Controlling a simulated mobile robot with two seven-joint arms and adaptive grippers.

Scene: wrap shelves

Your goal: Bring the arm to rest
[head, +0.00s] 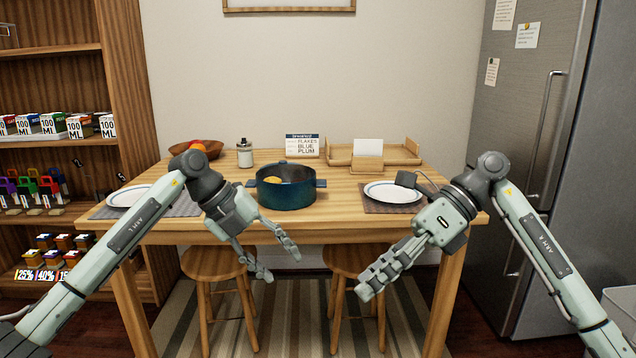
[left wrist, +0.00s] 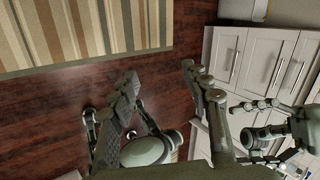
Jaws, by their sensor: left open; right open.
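My right gripper (head: 378,276) hangs in front of the table's near edge on the right, by the right stool. It is open and I see nothing held in it. Both arms reach in from the lower corners and bend at the wrist.
The wooden table (head: 237,227) holds a blue pot (head: 286,194), two plates, a fruit bowl (head: 184,150), a jar (head: 245,155) and a wooden tray (head: 340,150). Two stools (head: 213,262) stand below. A shelf (head: 125,60) stands left, a fridge (head: 520,150) right.

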